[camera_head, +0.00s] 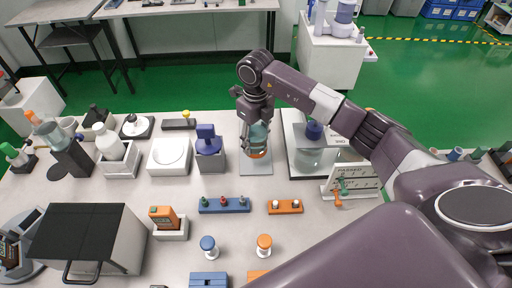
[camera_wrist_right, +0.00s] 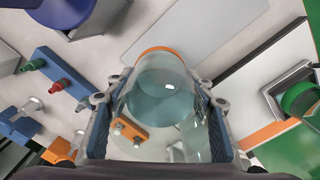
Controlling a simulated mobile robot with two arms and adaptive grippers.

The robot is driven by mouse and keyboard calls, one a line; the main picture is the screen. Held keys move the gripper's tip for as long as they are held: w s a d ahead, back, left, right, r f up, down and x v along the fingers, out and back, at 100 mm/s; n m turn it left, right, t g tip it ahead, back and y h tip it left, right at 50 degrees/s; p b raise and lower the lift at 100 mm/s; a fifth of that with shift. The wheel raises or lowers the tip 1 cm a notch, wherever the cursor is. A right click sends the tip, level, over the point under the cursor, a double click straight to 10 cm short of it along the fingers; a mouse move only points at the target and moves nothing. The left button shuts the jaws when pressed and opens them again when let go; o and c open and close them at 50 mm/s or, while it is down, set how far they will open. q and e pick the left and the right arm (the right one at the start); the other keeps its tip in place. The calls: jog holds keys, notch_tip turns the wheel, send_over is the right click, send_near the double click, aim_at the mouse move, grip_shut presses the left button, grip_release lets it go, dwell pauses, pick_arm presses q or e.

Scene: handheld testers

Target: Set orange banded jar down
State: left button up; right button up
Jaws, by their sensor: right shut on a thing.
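The orange banded jar (camera_head: 258,139) is clear with a teal tint and has an orange band at its lower end. My right gripper (camera_head: 257,125) is shut around its sides. The jar shows upright in the head view, over a flat grey mat (camera_head: 256,170). I cannot tell whether its base touches the mat. In the right wrist view, the jar (camera_wrist_right: 162,85) lies between the two finger pads of the right gripper (camera_wrist_right: 160,125), with the grey mat (camera_wrist_right: 185,25) beyond its orange end. My left gripper is not in view.
A grey holder with a blue-topped device (camera_head: 210,160) stands just left of the mat. A scale with a blue-lidded jar (camera_head: 312,150) stands just right. A blue block with pegs (camera_head: 224,205) and an orange block (camera_head: 285,207) lie in front. Bare table shows between them.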

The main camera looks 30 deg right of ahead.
aim_at(256, 150)
notch_tip(256, 150, down, 4)
jog(key=shift+f+p, duration=0.1)
jog(key=shift+p, duration=0.25)
jog(key=shift+f, duration=0.3)
jog(key=shift+f, duration=0.15)
jog(key=o, duration=1.7)
